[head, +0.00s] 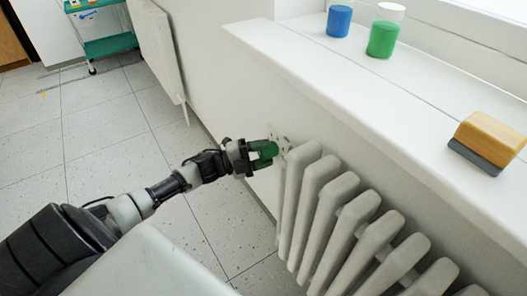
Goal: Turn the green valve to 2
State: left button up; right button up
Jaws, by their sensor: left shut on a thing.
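My left arm reaches in from the lower left. My left gripper (262,152) is shut on the green valve, its fingers around the knob. The number marks on the valve are too small to read, so its setting cannot be told. My right gripper is not in view.
A white sill (365,105) runs above the radiator, with a blue jar (339,20), a green jar (383,38) and a yellow eraser block (490,137) on it. A green-shelved trolley (110,44) stands far back left. The tiled floor (105,125) at left is mostly clear.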

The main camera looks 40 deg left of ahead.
pick_arm(q)
jog(key=m+g, duration=0.1)
jog(key=m, duration=0.2)
jog(key=shift+y+p, duration=0.4)
jog(key=shift+m, duration=0.7)
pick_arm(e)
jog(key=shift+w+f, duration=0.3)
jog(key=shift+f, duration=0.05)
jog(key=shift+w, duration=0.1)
pick_arm(q)
jog(key=o, duration=0.9)
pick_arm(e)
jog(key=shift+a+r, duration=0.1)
pick_arm(q)
jog(key=shift+s, duration=0.1)
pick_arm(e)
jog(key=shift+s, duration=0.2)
